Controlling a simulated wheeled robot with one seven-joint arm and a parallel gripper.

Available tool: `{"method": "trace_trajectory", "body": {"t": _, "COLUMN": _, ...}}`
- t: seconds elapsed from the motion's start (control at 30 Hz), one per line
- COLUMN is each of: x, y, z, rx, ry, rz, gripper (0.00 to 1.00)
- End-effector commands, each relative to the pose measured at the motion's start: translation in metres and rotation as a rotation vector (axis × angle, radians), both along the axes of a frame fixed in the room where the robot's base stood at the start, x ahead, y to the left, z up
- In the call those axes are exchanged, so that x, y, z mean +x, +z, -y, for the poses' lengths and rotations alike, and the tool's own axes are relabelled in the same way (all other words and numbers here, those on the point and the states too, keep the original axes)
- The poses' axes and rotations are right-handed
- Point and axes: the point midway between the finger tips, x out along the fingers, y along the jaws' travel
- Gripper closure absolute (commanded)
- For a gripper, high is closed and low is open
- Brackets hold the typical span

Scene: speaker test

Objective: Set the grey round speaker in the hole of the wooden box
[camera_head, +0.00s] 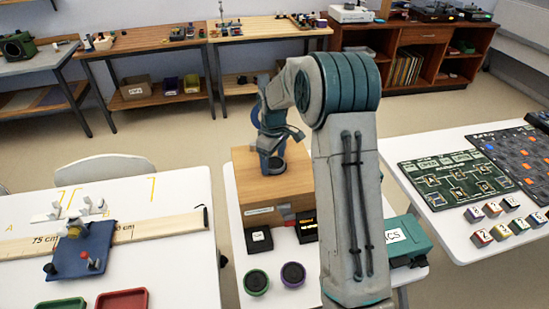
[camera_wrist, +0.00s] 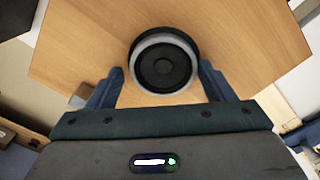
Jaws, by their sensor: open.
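The wooden box (camera_head: 243,169) stands on the middle table, and its light wood top (camera_wrist: 90,40) fills much of the wrist view. The grey round speaker (camera_wrist: 163,62), a dark cone with a light grey ring, is at the hole in that top. A dark crescent shows along its upper edge; I cannot tell if it sits fully down. My gripper (camera_wrist: 161,72) is open, its two fingers apart on either side of the speaker with no clear contact. In the head view my gripper (camera_head: 271,160) is low over the box top, and it hides most of the speaker there.
A green-ringed speaker (camera_head: 256,282), a purple-ringed speaker (camera_head: 293,274) and a small black box (camera_head: 259,239) lie in front of the wooden box. A teal case (camera_head: 405,240) is at the right, partly behind my arm. Tables with other items flank both sides.

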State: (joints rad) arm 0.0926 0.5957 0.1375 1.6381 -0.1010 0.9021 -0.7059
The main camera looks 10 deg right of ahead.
Motion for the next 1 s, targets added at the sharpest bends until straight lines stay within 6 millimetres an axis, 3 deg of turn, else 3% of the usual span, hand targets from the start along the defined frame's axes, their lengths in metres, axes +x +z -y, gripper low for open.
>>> {"method": "trace_trajectory", "body": {"t": 0.07, "x": -0.006, "y": 0.007, "z": -0.003, "rx": 0.004, "ry": 0.004, "rz": -0.016, "gripper": 0.12}}
{"method": "trace_trajectory", "body": {"t": 0.3, "x": -0.003, "y": 0.07, "z": 0.004, "rx": 0.004, "ry": -0.008, "rz": 0.008, "gripper": 0.12}}
{"method": "trace_trajectory", "body": {"t": 0.5, "x": -0.003, "y": 0.113, "z": 0.005, "rx": 0.002, "ry": -0.009, "rz": 0.019, "gripper": 0.12}}
{"method": "trace_trajectory", "body": {"t": 0.77, "x": -0.003, "y": 0.137, "z": 0.004, "rx": 0.002, "ry": -0.007, "rz": 0.023, "gripper": 0.12}}
{"method": "trace_trajectory", "body": {"t": 0.87, "x": -0.012, "y": 0.144, "z": 0.003, "rx": -0.002, "ry": -0.028, "rz": 0.03, "gripper": 0.12}}
{"method": "trace_trajectory", "body": {"t": 1.0, "x": -0.04, "y": 0.157, "z": 0.001, "rx": -0.01, "ry": -0.096, "rz": 0.054, "gripper": 0.12}}
